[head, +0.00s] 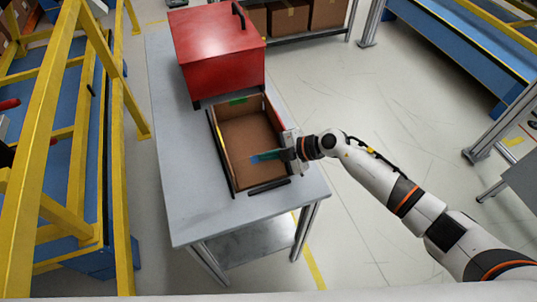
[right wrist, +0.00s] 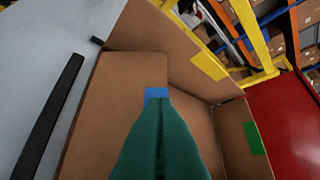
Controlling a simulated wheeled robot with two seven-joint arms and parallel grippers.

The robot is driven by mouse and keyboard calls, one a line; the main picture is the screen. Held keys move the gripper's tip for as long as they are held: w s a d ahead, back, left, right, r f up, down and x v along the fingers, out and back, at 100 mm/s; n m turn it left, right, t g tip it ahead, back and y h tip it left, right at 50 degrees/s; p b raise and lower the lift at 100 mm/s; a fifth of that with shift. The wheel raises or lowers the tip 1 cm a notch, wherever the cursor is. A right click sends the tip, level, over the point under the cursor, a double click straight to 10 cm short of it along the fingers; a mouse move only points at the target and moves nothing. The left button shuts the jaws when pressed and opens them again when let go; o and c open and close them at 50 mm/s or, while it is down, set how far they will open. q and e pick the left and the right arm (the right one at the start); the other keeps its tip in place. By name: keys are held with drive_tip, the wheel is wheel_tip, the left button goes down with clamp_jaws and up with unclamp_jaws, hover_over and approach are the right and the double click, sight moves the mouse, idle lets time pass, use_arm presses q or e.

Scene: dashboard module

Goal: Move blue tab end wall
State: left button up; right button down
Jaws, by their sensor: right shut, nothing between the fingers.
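An open cardboard box (head: 248,140) sits in a black frame on the grey table. A blue tab (right wrist: 155,93) shows at the edge of a cardboard panel (right wrist: 105,105), the end wall, in the right wrist view. My right gripper (head: 262,156) reaches in over the box's right side, its green fingers shut with nothing between them. In the right wrist view the fingertips (right wrist: 157,103) overlap the lower part of the blue tab; I cannot tell whether they touch it. My left gripper is not in view.
A green tab (head: 238,100) marks the far wall and a yellow tab (right wrist: 209,65) the left wall. A red case (head: 215,50) stands behind the box. A yellow frame (head: 75,150) stands left.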

drive_tip(key=shift+w+a+r+m+g+h+p, duration=0.15)
drive_tip(key=shift+w+m+g+h+p, duration=0.45)
drive_tip(key=shift+p, duration=0.6)
drive_tip(key=shift+f+g, duration=0.2)
drive_tip(key=shift+g, duration=0.2)
drive_tip(key=shift+w+a+f+m+g+h, duration=0.15)
drive_tip(key=shift+w+f+m+g+h, duration=0.15)
drive_tip(key=shift+f+m+g, duration=0.4)
drive_tip(key=shift+w+g, duration=0.15)
drive_tip(key=shift+g, duration=0.25)
drive_tip(key=shift+w+a+f+m+g+h+b, duration=0.1)
drive_tip(key=shift+w+f+m+g+h+b, duration=0.3)
drive_tip(key=shift+b, duration=0.6)
drive_tip(key=shift+s+r, duration=0.1)
drive_tip(key=shift+r, duration=0.05)
drive_tip(key=shift+s+r, duration=0.1)
drive_tip(key=shift+r, duration=0.05)
